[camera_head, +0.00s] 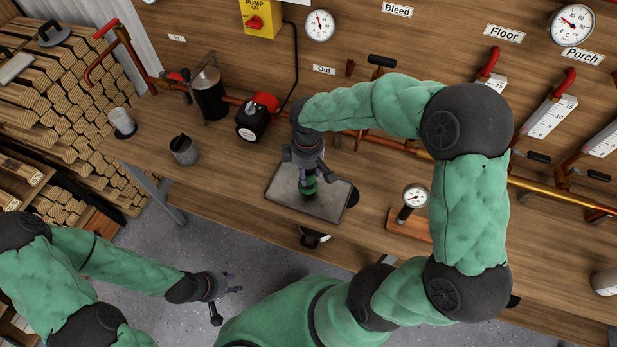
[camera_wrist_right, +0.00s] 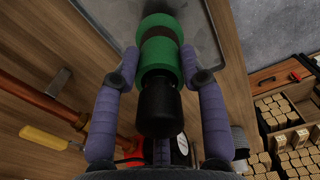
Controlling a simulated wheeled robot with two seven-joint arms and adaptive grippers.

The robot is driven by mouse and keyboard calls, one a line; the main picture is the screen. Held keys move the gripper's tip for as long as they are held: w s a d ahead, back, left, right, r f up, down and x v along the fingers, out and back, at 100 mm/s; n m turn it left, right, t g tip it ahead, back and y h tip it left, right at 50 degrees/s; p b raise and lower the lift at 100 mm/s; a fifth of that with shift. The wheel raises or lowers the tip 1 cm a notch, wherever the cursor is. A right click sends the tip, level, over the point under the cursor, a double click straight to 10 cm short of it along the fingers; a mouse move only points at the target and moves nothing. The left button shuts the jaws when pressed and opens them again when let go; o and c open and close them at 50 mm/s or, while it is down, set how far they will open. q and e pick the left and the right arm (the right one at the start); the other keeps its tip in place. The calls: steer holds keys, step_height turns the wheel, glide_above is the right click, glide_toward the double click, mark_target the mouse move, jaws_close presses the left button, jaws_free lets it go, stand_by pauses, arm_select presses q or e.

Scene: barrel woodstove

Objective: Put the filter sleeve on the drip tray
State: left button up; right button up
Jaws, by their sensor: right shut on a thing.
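The filter sleeve, as far as I can tell, is the green cylinder with a brown band and a black end (camera_head: 309,187), held by my right gripper (camera_head: 308,177). In the right wrist view the two fingers are shut on the filter sleeve (camera_wrist_right: 160,50) from both sides. The drip tray (camera_head: 335,197) is a flat grey plate on the bench, and the sleeve is over it. The tray also shows in the right wrist view (camera_wrist_right: 105,14). I cannot tell whether the sleeve touches it. My left gripper (camera_head: 227,297) is empty, fingers apart, over the floor in front of the bench.
A black-and-red pump (camera_head: 256,118) stands behind the tray, and a gauge on a wooden block (camera_head: 411,205) to its right. A grey cup (camera_head: 184,150) and a pale cylinder on a dark base (camera_head: 122,121) stand left. Copper pipe (camera_head: 548,194) runs along the wall.

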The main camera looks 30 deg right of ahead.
steer(key=f, duration=0.2)
steer(key=f+b, duration=0.1)
steer(key=shift+w+d+f, duration=0.15)
steer(key=shift+d+f, duration=0.1)
steer(key=shift+f, duration=0.15)
steer(key=shift+r, duration=0.1)
steer(key=o, duration=1.2)
step_height(320, 180, up, 12)
steer(key=p, duration=0.3)
steer(key=shift+p, duration=0.3)
